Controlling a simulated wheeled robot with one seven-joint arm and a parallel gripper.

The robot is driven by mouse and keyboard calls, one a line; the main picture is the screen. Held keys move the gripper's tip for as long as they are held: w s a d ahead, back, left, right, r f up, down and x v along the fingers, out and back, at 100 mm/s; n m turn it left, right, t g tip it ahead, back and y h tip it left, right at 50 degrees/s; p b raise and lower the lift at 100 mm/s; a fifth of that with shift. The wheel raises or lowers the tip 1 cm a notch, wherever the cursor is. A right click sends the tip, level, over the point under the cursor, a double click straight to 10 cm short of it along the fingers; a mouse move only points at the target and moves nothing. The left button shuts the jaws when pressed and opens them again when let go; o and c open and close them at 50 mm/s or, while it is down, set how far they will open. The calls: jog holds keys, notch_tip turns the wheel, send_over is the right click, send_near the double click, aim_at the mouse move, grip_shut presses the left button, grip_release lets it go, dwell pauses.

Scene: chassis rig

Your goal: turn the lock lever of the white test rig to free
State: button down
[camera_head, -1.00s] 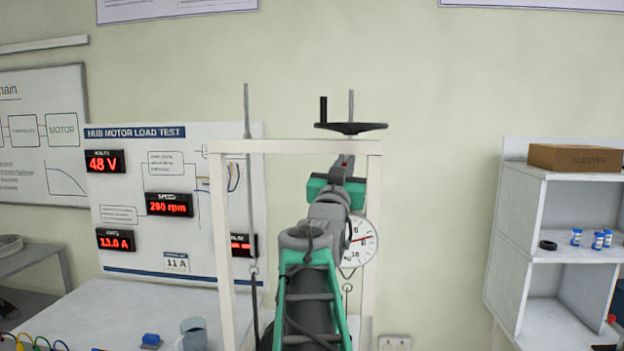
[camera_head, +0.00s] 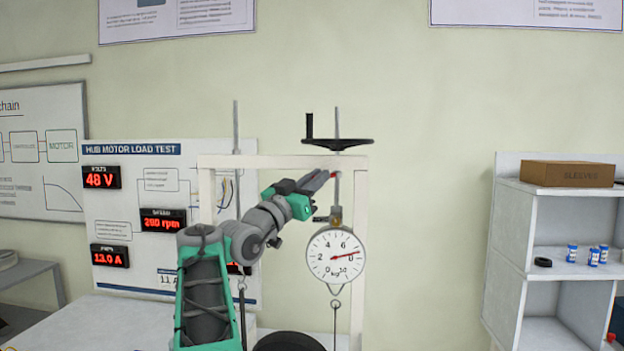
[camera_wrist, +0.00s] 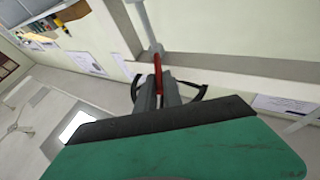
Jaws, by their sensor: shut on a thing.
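The white test rig (camera_head: 280,162) is an upright frame with a top beam. Its red lock lever (camera_head: 333,175) shows as a small red tip just under the beam, beside the threaded rod. My gripper (camera_head: 324,178) reaches it from the lower left, its fingers closed around it. In the wrist view the red lever (camera_wrist: 157,75) stands between the fingertips of my gripper (camera_wrist: 157,92). The fingers hide most of the lever, so I cannot tell its exact angle.
A black handwheel (camera_head: 345,143) sits on the rod just above the beam. A round dial gauge (camera_head: 337,262) hangs close below my gripper. A load test board (camera_head: 135,215) stands left; a white shelf (camera_head: 535,215) stands right.

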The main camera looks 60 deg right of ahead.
jog(key=shift+r, duration=0.2)
jog(key=c, duration=1.6)
grip_release()
jog(key=shift+d+f, duration=0.15)
jog(key=shift+d, duration=0.05)
jog(key=shift+c, duration=0.2)
jog(key=shift+o, duration=0.8)
jog(key=shift+a, duration=0.1)
jog(key=b+v, duration=0.3)
jog(key=v, duration=0.4)
jog(key=shift+a+f, duration=0.15)
jog(key=shift+a, duration=0.2)
jog(key=shift+w, duration=0.15)
